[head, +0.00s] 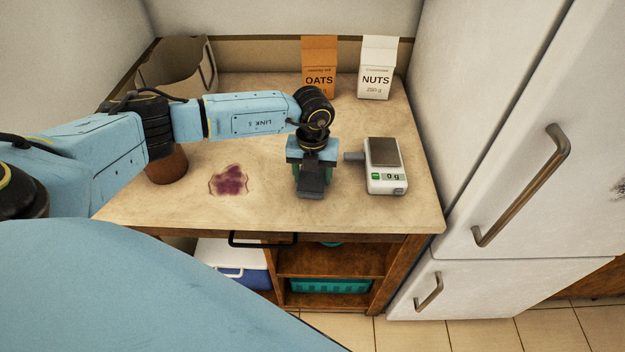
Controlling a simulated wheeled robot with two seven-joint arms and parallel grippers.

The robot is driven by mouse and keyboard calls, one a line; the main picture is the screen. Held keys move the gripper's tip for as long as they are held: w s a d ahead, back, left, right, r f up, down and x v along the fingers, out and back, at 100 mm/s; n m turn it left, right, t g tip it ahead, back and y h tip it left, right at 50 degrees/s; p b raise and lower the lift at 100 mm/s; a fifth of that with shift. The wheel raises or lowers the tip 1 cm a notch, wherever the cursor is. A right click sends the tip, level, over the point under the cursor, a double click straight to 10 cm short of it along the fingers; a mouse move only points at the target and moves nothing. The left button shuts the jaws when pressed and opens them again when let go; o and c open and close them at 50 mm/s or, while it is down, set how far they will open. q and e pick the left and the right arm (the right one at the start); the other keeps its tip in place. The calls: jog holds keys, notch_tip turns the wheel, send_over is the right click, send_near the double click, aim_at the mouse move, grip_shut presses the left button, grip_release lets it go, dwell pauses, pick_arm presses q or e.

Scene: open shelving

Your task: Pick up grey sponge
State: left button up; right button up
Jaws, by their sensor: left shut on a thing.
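My left gripper (312,184) is low over the middle of the counter, pointing down. It is shut on a dark grey block, which I take to be the grey sponge (313,173). The fingers and the gripper body hide part of the block. I cannot tell whether its underside touches the counter. My right gripper is not in view.
A kitchen scale (387,180) stands close to the right of my left gripper, with a small grey object (353,156) beside it. A purple stain (229,180) and a brown cup (167,165) are to the left. Oats (319,80) and nuts (377,82) cartons stand behind.

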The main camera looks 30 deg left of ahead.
aim_at(313, 178)
pick_arm(q)
notch_tip(313, 178, up, 10)
jog(key=o, duration=0.4)
jog(key=shift+c, duration=0.2)
jog(key=c, duration=0.3)
